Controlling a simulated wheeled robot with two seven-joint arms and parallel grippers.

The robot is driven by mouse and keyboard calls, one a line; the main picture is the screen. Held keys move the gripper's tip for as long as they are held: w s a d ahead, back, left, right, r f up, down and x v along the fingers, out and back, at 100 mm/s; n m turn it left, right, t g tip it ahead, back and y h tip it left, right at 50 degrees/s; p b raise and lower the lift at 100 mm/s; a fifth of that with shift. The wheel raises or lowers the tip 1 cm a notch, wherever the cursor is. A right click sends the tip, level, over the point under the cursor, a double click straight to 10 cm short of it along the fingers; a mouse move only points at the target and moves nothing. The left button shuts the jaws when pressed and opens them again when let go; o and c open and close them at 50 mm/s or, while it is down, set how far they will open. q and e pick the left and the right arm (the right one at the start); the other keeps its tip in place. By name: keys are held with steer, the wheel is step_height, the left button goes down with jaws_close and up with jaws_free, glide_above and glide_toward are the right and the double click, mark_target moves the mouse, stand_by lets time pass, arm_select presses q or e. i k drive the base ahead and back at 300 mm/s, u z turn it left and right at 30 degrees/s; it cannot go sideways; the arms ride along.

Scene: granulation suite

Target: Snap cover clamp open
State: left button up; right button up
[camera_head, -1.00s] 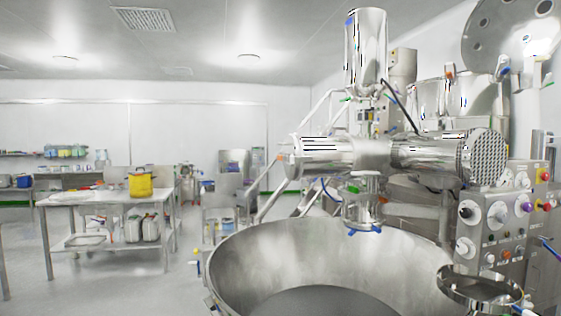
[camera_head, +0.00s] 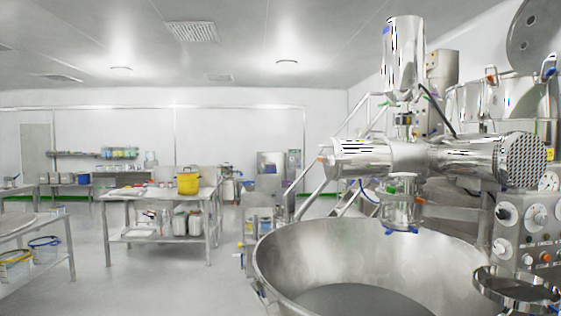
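A large steel granulator bowl (camera_head: 285,250) stands open at the lower right. Above it is the machine head with a horizontal steel cylinder (camera_head: 370,160) and an upright cylinder (camera_head: 404,65). A fitting with blue handles (camera_head: 402,231) hangs under the head, over the bowl. A round steel cover with holes (camera_head: 532,38) is raised at the top right, cut by the frame edge. I cannot tell which small part is the cover clamp, or whether it is open. Neither of my grippers is in view.
A control panel (camera_head: 530,225) with knobs is at the right edge. Another table (camera_head: 30,226) is at the left edge. The floor (camera_head: 150,290) between the tables and the bowl is clear.

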mark_target(320, 159)
steer(key=u, duration=1.3)
steer(key=i, duration=3.9)
steer(key=z, duration=4.4)
